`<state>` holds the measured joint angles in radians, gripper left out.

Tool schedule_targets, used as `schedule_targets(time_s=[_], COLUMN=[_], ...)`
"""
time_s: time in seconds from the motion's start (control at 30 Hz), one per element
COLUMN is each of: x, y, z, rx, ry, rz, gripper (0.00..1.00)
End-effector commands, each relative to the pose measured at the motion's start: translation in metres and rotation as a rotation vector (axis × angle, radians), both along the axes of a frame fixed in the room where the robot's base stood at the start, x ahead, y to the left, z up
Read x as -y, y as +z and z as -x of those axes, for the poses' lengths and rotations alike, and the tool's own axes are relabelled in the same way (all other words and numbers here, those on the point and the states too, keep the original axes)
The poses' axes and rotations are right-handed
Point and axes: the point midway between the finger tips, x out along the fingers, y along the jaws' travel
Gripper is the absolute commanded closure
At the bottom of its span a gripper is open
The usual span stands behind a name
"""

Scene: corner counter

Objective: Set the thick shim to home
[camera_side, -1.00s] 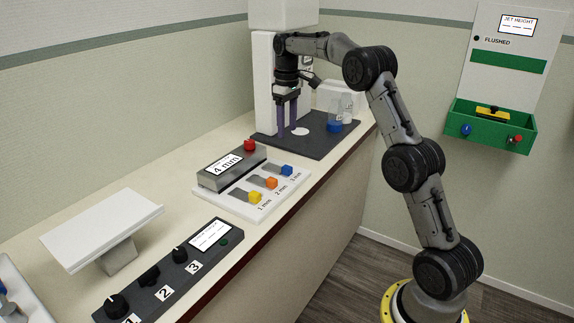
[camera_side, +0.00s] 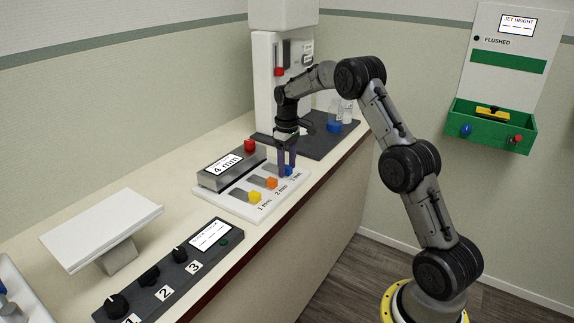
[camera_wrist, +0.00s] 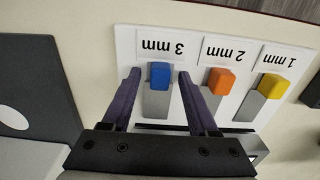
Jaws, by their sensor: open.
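The thick shim, a grey strip with a blue knob (camera_side: 289,171), lies in the white rack (camera_side: 232,207) by the 3 mm label. In the wrist view its blue knob (camera_wrist: 160,75) sits between my fingers. My gripper (camera_side: 288,166) is open, with its purple fingers low at the rack, one on each side of the knob. In the wrist view my gripper (camera_wrist: 159,78) shows small gaps beside the knob. The orange-knobbed 2 mm shim (camera_side: 271,183) and yellow-knobbed 1 mm shim (camera_side: 254,197) lie in the same rack.
A grey box reading 4 mm (camera_side: 224,165) with a red button (camera_side: 250,146) stands behind the rack. The white machine (camera_side: 265,95) rises from a dark plate (camera_side: 325,148). A panel with several knobs (camera_side: 170,270) and a tilted white plate (camera_side: 100,228) are nearer the camera.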

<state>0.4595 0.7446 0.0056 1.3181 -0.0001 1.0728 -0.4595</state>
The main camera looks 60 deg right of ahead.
Motion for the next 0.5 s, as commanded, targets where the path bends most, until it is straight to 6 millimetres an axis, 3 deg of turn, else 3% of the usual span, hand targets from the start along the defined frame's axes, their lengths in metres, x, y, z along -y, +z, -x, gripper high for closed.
schedule_targets(time_s=[0.2, 0.5], x=[0.0000, -0.0001], y=[-0.0003, 0.0000], z=[0.0001, 0.0001], rx=[0.000, 0.000], ry=[0.000, 0.000], rz=[0.000, 0.000], gripper=[0.42, 0.96])
